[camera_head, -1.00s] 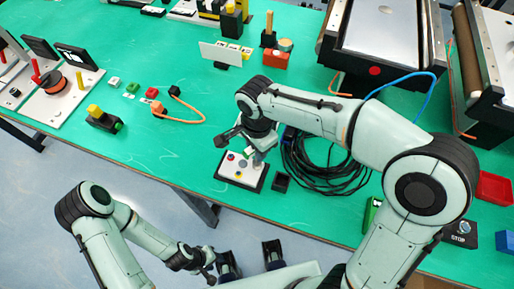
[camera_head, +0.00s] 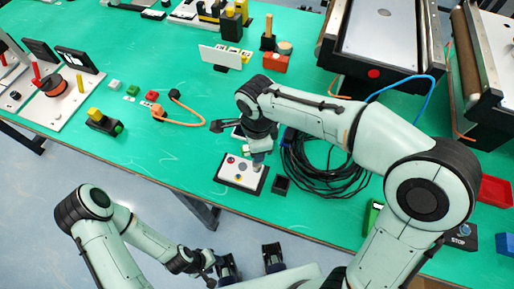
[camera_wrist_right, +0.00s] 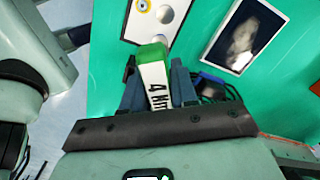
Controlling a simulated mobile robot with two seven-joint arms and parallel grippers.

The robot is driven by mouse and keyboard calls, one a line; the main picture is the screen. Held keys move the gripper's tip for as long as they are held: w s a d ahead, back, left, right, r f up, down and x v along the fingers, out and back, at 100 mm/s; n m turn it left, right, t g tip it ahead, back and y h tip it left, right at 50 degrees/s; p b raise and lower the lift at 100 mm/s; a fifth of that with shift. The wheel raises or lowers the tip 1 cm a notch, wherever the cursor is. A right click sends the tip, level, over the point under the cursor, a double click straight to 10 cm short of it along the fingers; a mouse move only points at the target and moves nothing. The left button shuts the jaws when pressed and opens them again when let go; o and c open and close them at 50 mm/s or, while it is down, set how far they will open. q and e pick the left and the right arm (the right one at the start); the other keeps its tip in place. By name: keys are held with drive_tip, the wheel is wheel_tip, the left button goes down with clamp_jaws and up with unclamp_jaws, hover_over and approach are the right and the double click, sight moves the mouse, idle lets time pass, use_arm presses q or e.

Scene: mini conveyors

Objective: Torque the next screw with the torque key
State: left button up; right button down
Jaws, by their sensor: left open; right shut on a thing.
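The white plate with coloured screw spots (camera_head: 236,179) lies on the green bench near its front edge. My right gripper (camera_head: 256,150) is just beyond the plate, over its far right part. In the right wrist view, this gripper (camera_wrist_right: 160,92) is shut on the torque key (camera_wrist_right: 156,82), a white body with a green end and black lettering. The plate (camera_wrist_right: 133,22) shows beyond the key, with a yellow-ringed spot. Whether the key's tip touches a screw cannot be told. My left gripper (camera_head: 207,270) is open and empty in front of the bench, low in the head view.
A small black open box (camera_head: 281,184) stands right of the plate. A coil of black cable (camera_head: 325,172) lies beyond it. An orange cable (camera_head: 184,121) and small coloured blocks lie further left. Conveyors (camera_head: 385,45) fill the far right. The bench left of the plate is clear.

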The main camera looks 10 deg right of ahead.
drive_tip(key=n, duration=0.3)
drive_tip(key=shift+r+p, duration=0.25)
drive_tip(key=shift+p, duration=0.1)
drive_tip(key=n, duration=0.3)
drive_tip(key=shift+p, duration=0.3)
drive_tip(key=n+p, duration=0.1)
drive_tip(key=n, duration=0.5)
drive_tip(key=n+p, duration=0.1)
drive_tip(key=n, duration=0.5)
drive_tip(key=n+p, duration=0.1)
drive_tip(key=n, duration=0.4)
drive_tip(key=shift+w, duration=0.1)
use_arm(q)
wheel_tip(320, 180, up, 6)
drive_tip(key=w, duration=0.3)
drive_tip(key=shift+f, duration=0.2)
use_arm(e)
drive_tip(key=shift+f, duration=0.1)
use_arm(q)
drive_tip(key=shift+s+f+b, duration=0.3)
drive_tip(key=shift+s+f, duration=0.15)
drive_tip(key=shift+f, duration=0.15)
use_arm(e)
drive_tip(key=shift+f, duration=0.65)
